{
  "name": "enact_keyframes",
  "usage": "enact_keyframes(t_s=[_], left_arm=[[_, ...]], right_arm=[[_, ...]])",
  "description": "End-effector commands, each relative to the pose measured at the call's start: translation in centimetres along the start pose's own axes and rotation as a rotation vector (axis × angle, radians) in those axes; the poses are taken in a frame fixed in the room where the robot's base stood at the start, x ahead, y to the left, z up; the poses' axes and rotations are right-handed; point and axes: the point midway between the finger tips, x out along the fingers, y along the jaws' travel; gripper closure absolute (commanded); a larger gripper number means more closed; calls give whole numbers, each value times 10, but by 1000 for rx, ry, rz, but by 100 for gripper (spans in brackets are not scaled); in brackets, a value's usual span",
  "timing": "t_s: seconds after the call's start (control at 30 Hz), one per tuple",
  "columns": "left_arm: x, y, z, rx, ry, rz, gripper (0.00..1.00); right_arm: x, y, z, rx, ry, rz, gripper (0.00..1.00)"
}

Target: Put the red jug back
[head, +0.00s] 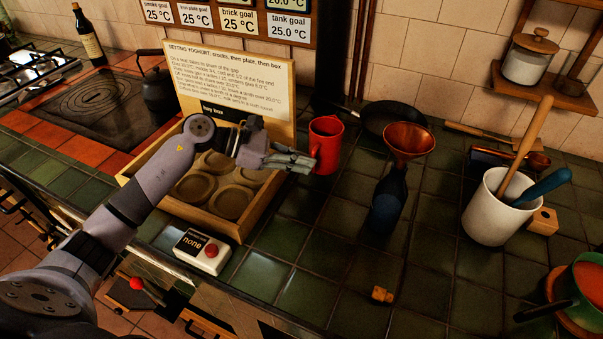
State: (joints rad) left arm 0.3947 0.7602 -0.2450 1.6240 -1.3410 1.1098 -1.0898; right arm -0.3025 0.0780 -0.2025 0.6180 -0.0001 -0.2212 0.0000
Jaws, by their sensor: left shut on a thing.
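The red jug (329,143) is upright over the green tiled counter, just right of the wooden hay box (238,229). My left gripper (311,161) reaches across the box from the left and is shut on the jug at its left side. The fingers partly hide that side, so the exact grip is unclear. I cannot tell whether the jug's base touches the tiles. My right gripper is not in view.
A dark blue bottle with a copper funnel (409,141) stands right of the jug, with a dark pan (377,117) behind. A white utensil crock (487,213) is further right. A button box (202,251) and small cork (382,295) are in front. Front-centre tiles are mostly clear.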

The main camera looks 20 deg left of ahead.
Motion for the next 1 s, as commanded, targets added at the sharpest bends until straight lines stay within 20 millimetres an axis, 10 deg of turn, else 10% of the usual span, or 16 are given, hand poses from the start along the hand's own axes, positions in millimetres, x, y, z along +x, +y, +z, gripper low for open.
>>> enact_keyframes(t_s=[0.8, 1.0], left_arm=[[20, -2, -48, 4, -3, 2, 100], [19, -2, -48, 1, 0, 1, 78]], right_arm=[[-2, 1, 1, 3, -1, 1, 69], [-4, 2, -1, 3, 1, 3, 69]])
